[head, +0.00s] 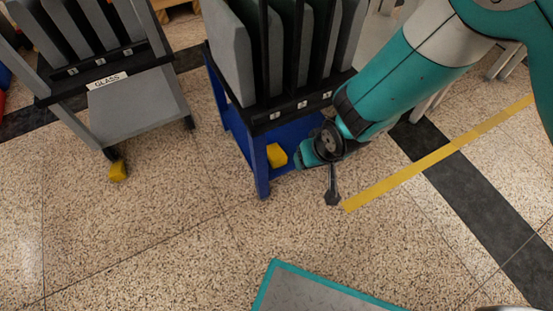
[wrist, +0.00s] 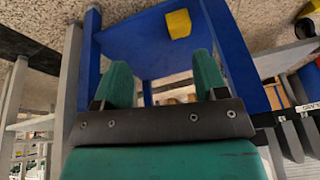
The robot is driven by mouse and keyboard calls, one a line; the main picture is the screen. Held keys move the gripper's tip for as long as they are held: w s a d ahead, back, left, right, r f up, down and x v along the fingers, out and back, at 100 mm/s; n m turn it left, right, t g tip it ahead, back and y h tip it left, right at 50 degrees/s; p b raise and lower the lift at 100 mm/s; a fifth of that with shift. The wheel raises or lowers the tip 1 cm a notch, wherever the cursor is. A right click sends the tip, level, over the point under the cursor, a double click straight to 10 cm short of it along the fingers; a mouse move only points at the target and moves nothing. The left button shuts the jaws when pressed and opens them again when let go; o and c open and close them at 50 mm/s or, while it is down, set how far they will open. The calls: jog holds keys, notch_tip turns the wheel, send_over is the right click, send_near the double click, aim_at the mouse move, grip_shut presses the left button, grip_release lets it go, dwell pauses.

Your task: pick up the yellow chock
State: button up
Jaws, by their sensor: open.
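A yellow chock (head: 277,156) sits on the blue lower shelf (head: 290,133) of the middle cart, close to the shelf's front edge. It also shows in the wrist view (wrist: 178,24), above and beyond my fingers and toward the right one. My gripper (wrist: 161,68) is open and empty, with its two green fingers apart and the blue shelf behind them. In the head view my gripper (head: 306,153) is just right of the chock, partly hidden by my wrist. A gap shows between chock and fingers in the wrist view.
A second yellow chock (head: 118,171) lies on the floor by a caster of the left cart, labelled GLASS (head: 108,81). Grey panels (head: 230,50) stand in slots above the blue shelf. A blue post (head: 262,178) rises left of the chock. The foreground floor is mostly clear.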

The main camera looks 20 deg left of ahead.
jog(key=n+t+b, duration=0.1)
send_near(280, 158)
jog(key=s+d+f, duration=0.6)
jog(key=w+a+b, duration=0.6)
jog(key=w+a, duration=0.1)
jog(key=shift+w+a, duration=0.35)
jog(key=b+x, duration=0.4)
jog(key=x, duration=0.1)
jog(key=shift+a, duration=0.1)
jog(key=shift+r, duration=0.1)
jog(key=c, duration=0.8)
